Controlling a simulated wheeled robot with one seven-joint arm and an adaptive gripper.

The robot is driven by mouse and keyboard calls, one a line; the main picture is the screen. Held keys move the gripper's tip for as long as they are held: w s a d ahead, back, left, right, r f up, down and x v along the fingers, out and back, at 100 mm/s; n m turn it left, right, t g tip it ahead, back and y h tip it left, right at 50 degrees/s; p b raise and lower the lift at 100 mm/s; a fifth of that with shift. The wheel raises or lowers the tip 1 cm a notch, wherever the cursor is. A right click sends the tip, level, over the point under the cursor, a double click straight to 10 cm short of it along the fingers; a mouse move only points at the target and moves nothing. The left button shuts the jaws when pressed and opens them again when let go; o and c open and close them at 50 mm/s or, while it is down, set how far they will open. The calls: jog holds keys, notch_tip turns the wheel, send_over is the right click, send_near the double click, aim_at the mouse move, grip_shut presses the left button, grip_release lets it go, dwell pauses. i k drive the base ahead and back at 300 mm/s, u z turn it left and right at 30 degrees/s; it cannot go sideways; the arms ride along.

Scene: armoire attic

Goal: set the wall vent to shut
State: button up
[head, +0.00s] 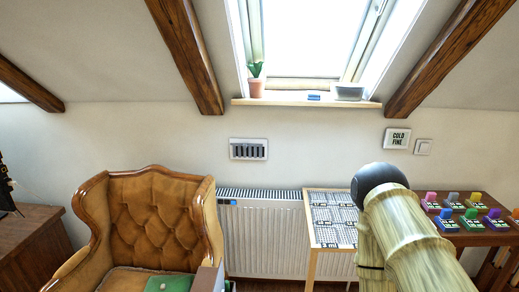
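The wall vent (248,149) is a small white-framed rectangle on the pale wall, left of centre, above the radiator and below the left end of the window sill. A row of dark upright slots shows inside its frame; a slider or lever cannot be made out at this size. Part of my arm rises at the lower right, well to the right of the vent and in front of the small table. My gripper is not in view.
A brown tufted armchair (153,222) stands at the lower left, near the radiator (262,240). A patterned table (333,218) and a dark table with several coloured items (446,215) stand right. A sill (306,102) holds a potted plant (256,82). A "COLD FINE" sign (397,138) hangs right.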

aim_at(246, 146)
jog(key=z, duration=0.25)
jog(key=i, duration=1.1)
jog(key=u, duration=0.5)
